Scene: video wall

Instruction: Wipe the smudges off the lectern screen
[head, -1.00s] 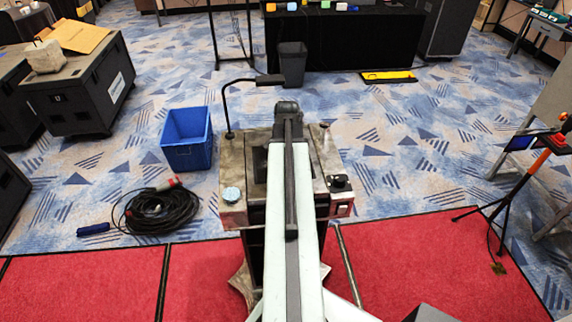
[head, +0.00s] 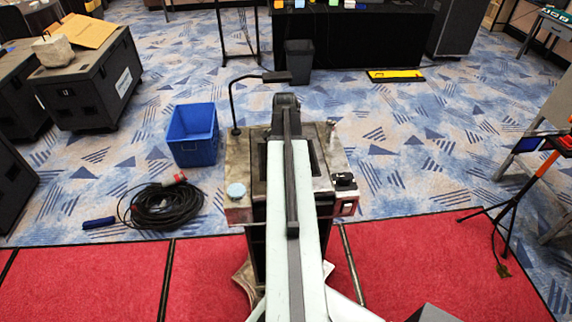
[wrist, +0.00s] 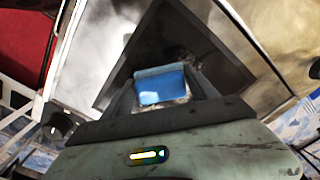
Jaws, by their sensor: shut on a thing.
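The lectern (head: 238,205) stands straight ahead with a worn metal top. Its dark screen (wrist: 130,72) fills the middle of the wrist view inside a pale metal frame. In the head view my arm covers most of the screen and hides my gripper. In the wrist view my gripper (wrist: 163,88) is shut on a blue pad (wrist: 162,84), which lies over the screen. Whether the pad touches the glass I cannot tell. A dull greyish smear shows on the screen just beyond the pad, near its upper right; other parts are hidden by the pad and fingers.
A thin black gooseneck (head: 236,100) rises at the lectern's back left. A round pale knob (head: 236,190) and a dark knob (head: 344,180) sit on its top corners. A blue bin (head: 193,136) and coiled cable (head: 165,205) lie left.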

